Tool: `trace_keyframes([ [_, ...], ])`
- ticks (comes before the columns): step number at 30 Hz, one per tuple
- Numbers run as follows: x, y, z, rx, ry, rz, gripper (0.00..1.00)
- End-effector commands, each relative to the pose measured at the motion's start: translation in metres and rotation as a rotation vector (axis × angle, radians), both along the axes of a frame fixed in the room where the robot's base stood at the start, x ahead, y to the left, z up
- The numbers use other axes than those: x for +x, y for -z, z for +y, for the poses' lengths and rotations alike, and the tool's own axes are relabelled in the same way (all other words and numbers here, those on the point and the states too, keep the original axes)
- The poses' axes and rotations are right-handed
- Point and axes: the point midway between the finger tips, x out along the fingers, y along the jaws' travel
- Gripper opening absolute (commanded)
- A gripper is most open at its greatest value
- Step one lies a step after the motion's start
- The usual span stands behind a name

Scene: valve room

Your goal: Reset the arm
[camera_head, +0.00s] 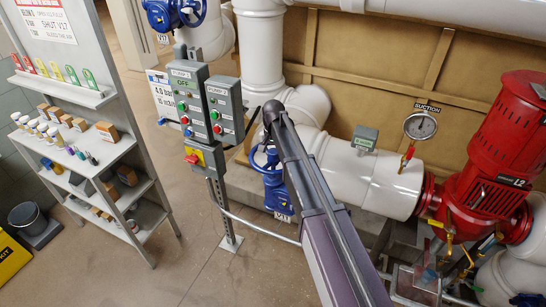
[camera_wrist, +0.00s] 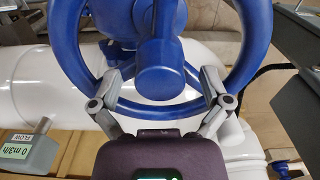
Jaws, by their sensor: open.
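My arm stretches away from the camera in the head view, and its far part ends near a blue valve (camera_head: 272,180) on the white pipe. My gripper's fingers cannot be made out there. In the wrist view my gripper (camera_wrist: 160,76) is open, with one finger at each side and nothing gripped between them. A blue handwheel (camera_wrist: 68,40) with a thick hub fills the upper middle of that view. The fingertips overlap the lower left and lower right of its rim in the picture. I cannot tell whether they touch it.
A pump control box (camera_head: 190,100) on a post stands left of my arm. A shelf rack (camera_head: 95,150) is further left. A red pump (camera_head: 490,150) and a suction gauge (camera_head: 420,125) are at the right. A flow meter (camera_wrist: 28,150) shows in the wrist view. Floor between rack and post is clear.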

Motion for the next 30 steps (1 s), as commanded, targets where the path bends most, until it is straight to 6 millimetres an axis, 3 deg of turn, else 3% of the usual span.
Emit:
trace_keyframes([
  [11,0.0000,0.0035,0.0000,0.000,0.000,0.000,0.97],
  [20,-0.0001,0.0036,0.0000,0.000,0.000,0.000,0.11],
  [21,-0.0001,0.0036,0.0000,0.000,0.000,0.000,0.06],
  [30,-0.0001,0.0036,-0.0001,-0.001,-0.063,0.000,0.06],
])
